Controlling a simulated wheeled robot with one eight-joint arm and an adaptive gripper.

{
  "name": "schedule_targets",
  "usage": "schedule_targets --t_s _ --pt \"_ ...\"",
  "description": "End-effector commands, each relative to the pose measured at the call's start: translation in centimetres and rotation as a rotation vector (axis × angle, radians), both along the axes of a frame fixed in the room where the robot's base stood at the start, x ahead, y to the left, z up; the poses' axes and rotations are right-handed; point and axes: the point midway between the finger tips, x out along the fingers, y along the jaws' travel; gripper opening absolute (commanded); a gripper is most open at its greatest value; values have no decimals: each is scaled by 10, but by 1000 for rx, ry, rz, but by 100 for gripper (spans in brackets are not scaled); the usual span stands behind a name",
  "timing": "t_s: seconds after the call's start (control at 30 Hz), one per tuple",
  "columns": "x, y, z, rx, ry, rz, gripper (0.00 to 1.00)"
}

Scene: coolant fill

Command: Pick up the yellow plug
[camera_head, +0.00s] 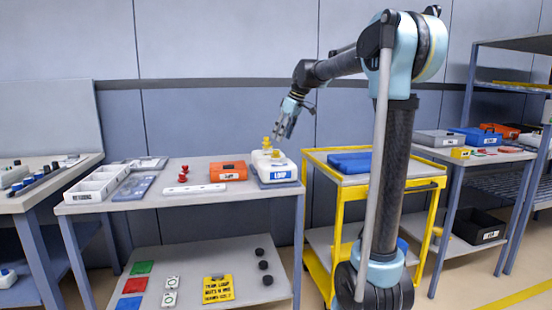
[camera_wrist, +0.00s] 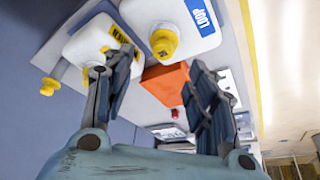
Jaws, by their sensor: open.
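Yellow caps show on two white containers on the table. In the wrist view, one yellow plug (camera_wrist: 163,43) sits on the white container with the blue LOOP label (camera_wrist: 200,17). A second yellow piece (camera_wrist: 120,34) is on the other white container (camera_wrist: 88,45), and a third yellow piece (camera_wrist: 48,87) is at its outer end. In the head view, yellow pieces (camera_head: 267,142) show on top of the white containers (camera_head: 262,160). My gripper (camera_head: 284,132) is above them; in the wrist view its fingers (camera_wrist: 162,62) are apart with nothing held between them.
White trays (camera_head: 92,186) are at the table's left end. A yellow cart (camera_head: 318,158) with a blue case (camera_head: 350,162) stands at the right.

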Motion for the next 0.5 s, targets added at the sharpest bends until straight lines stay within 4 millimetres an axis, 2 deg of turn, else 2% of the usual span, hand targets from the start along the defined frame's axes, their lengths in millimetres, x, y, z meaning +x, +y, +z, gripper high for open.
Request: schedule_targets --t_s 0.1,0.37,0.5 --pt "3 5 -14 0 0 1 52" --pt "4 10 -28 0 0 0 52" --pt "6 16 -47 0 0 0 52"
